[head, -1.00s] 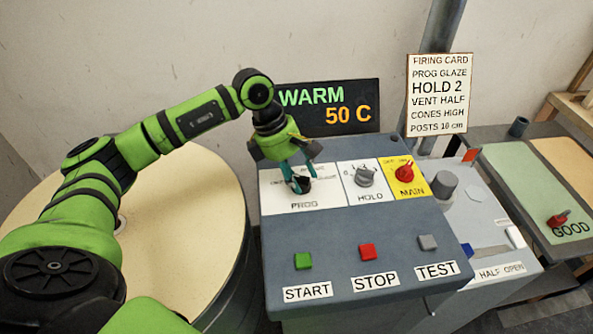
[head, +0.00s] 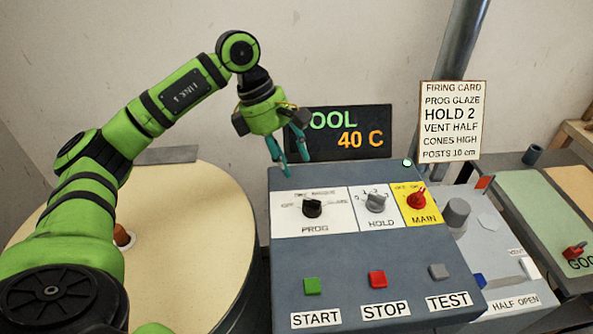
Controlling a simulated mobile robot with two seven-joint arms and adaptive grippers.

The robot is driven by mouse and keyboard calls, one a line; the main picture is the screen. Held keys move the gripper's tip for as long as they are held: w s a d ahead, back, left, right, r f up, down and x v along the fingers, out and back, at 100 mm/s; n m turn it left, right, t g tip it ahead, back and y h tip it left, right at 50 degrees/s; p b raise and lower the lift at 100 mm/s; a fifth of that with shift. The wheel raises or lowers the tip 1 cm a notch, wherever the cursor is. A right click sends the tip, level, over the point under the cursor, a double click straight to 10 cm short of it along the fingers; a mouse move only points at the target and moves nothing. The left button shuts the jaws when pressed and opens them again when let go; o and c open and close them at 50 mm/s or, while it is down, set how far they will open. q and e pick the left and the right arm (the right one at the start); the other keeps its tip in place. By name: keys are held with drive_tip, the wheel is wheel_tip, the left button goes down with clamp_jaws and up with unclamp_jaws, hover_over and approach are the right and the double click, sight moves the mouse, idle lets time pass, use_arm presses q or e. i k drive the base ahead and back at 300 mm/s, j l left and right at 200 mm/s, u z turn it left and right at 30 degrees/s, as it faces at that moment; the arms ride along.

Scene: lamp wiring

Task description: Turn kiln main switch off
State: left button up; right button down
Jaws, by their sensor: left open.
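The kiln control panel (head: 285,262) is a dark grey box in the middle of the head view. Its red MAIN switch (head: 416,199) sits on a yellow plate at the panel's upper right. The black PROG knob (head: 312,208) and grey HOLD knob (head: 376,202) sit to its left on white plates. The display (head: 382,130) reads "OOL" and 40 C, with its first letter hidden behind my left gripper. My left gripper (head: 292,166) is open and empty, above and left of the PROG knob, apart from it. My right gripper is not in view.
Green START (head: 312,286), red STOP (head: 377,279) and grey TEST (head: 439,271) buttons are on the panel's front. A firing card (head: 452,121) stands behind. A round pale kiln top (head: 190,240) is at left. A grey unit marked HALF OPEN (head: 505,275) adjoins at right.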

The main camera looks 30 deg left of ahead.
sight(416, 200)
drive_tip(key=k+l, duration=1.15)
drive_tip(key=k, duration=0.15)
